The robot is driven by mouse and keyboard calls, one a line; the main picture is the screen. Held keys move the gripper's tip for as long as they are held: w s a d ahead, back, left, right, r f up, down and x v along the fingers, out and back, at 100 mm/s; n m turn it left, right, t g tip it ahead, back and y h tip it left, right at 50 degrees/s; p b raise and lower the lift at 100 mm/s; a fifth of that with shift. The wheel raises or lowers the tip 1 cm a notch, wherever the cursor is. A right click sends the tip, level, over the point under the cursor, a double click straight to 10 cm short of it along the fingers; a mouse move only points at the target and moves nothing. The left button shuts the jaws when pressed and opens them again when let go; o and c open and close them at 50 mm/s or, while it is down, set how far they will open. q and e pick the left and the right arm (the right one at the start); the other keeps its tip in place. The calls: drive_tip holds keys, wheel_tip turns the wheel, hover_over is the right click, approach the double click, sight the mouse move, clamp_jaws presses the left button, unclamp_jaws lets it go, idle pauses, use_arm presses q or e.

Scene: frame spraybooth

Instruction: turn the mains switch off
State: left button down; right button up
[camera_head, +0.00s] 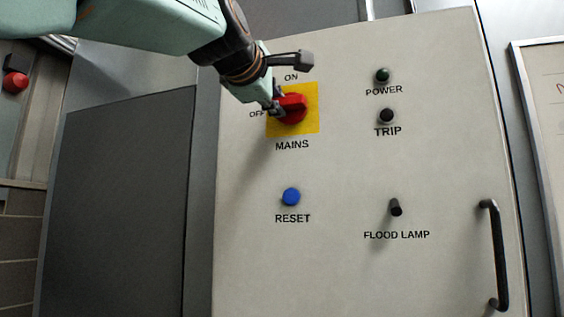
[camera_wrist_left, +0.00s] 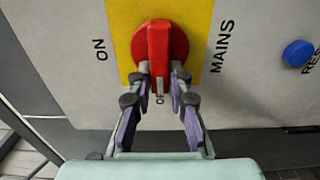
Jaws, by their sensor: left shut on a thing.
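The mains switch is a red rotary knob (camera_head: 293,106) on a yellow plate (camera_head: 309,123) on the grey panel. In the left wrist view the knob's raised handle (camera_wrist_left: 158,45) lines up with the OFF label, partly hidden between the fingers. The ON label is off to the side of the handle. My left gripper (camera_head: 276,104) comes in from the upper left and is shut on the handle's end at the OFF side; its fingers (camera_wrist_left: 162,80) sit on either side of it. My right gripper is not in view.
A blue reset button (camera_head: 291,196) is below the switch. Power lamp (camera_head: 382,75), trip lamp (camera_head: 387,115) and black flood lamp toggle (camera_head: 396,207) are to the right. A black door handle (camera_head: 496,255) stands out at the lower right. A red button (camera_head: 15,82) is far left.

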use_arm(q)
drive_tip(key=c, duration=1.2)
unclamp_jaws()
drive_tip(key=shift+w, duration=0.1)
